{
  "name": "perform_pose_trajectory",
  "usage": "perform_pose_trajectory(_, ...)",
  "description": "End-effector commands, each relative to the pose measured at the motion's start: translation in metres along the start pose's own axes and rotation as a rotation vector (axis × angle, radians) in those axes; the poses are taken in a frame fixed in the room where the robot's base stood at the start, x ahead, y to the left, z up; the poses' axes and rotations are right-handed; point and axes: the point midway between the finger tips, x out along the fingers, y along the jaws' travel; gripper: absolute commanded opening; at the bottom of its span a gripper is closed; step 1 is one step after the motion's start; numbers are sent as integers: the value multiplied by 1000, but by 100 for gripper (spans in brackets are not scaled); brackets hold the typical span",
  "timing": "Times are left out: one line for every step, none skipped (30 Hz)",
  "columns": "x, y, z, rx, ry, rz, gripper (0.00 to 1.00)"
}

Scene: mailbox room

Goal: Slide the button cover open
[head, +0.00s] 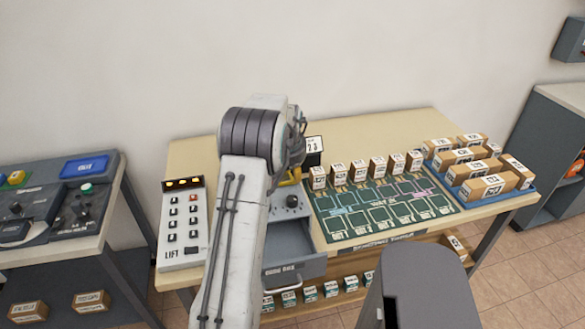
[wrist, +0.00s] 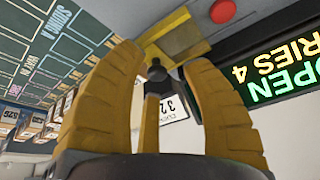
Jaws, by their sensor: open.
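In the wrist view, the yellow button cover (wrist: 178,38) lies just past my fingertips, at the top middle. A round red button (wrist: 222,11) shows uncovered beside it, on a grey panel. In the head view, my arm hides the button and most of my gripper. A grey control box (head: 291,206) with a dark knob shows just right of my arm.
An open grey drawer (head: 294,262) sits below the box. A LIFT keypad (head: 183,225) stands left of my arm. A green mat (head: 385,210) with several parcels lies to the right. A lit display reading OPEN SERIES 4 (wrist: 278,72) is close to my right finger.

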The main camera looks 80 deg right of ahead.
Motion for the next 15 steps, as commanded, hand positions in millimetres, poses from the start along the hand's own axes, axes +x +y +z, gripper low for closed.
perform_pose_trajectory(0, 0, 0, 0, -1, 0, 43)
perform_pose_trajectory(0, 0, 0, 0, -1, 0, 43)
perform_pose_trajectory(0, 0, 0, 0, -1, 0, 43)
perform_pose_trajectory(0, 0, 0, 0, -2, 0, 43)
perform_pose_trajectory(0, 0, 0, 0, -1, 0, 43)
perform_pose_trajectory(-2, 0, 0, 0, -1, 0, 43)
perform_pose_trajectory(-3, 0, 0, 0, -1, 0, 43)
perform_pose_trajectory(-5, 0, 0, 0, 0, 0, 43)
perform_pose_trajectory(-8, 0, 0, 0, 1, 0, 43)
perform_pose_trajectory(-11, 0, -1, 0, 1, 0, 43)
perform_pose_trajectory(-15, 0, 0, 0, 1, 0, 43)
perform_pose_trajectory(-20, 0, 0, 0, 1, 0, 43)
perform_pose_trajectory(-25, 0, -1, 0, 2, 0, 43)
perform_pose_trajectory(-30, 0, -1, 0, 2, 0, 43)
perform_pose_trajectory(-36, 0, 0, 0, 2, 0, 43)
